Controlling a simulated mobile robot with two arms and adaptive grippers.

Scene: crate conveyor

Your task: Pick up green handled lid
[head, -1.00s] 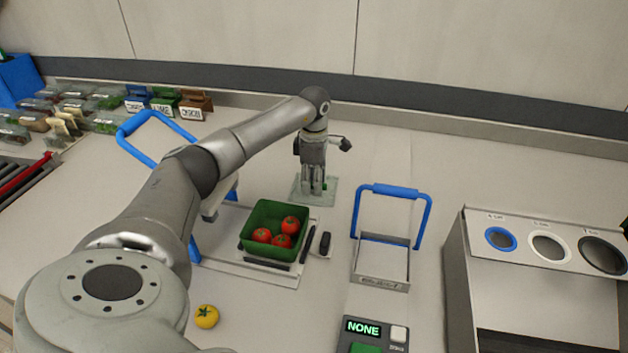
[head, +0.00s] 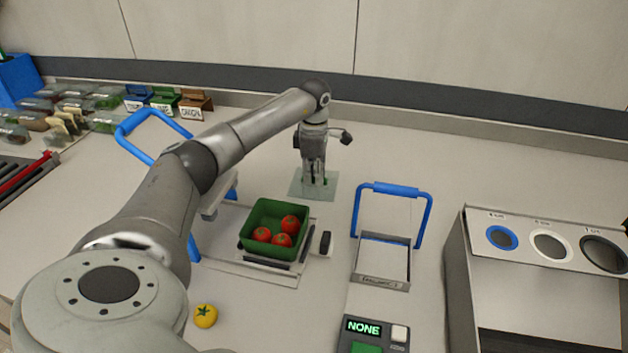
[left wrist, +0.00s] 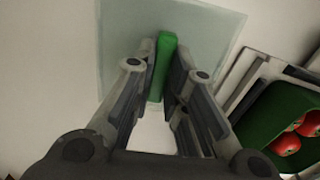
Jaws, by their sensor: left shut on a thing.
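The lid (head: 330,190) is a clear, flat square pane lying behind the green crate; it also shows in the left wrist view (left wrist: 120,50). Its green handle (left wrist: 165,62) stands between my left gripper's fingers. My left gripper (head: 315,180) points straight down over the middle of the lid, and its fingers are shut on the handle. It shows in the left wrist view too (left wrist: 162,85). I cannot tell whether the lid is clear of the table. My right gripper is in neither view.
A green crate (head: 262,215) with several red tomatoes sits on a white plate in front of the lid. A blue-handled frame (head: 396,190) stands at right, near a grey bin unit (head: 470,300). Table right of the lid is clear.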

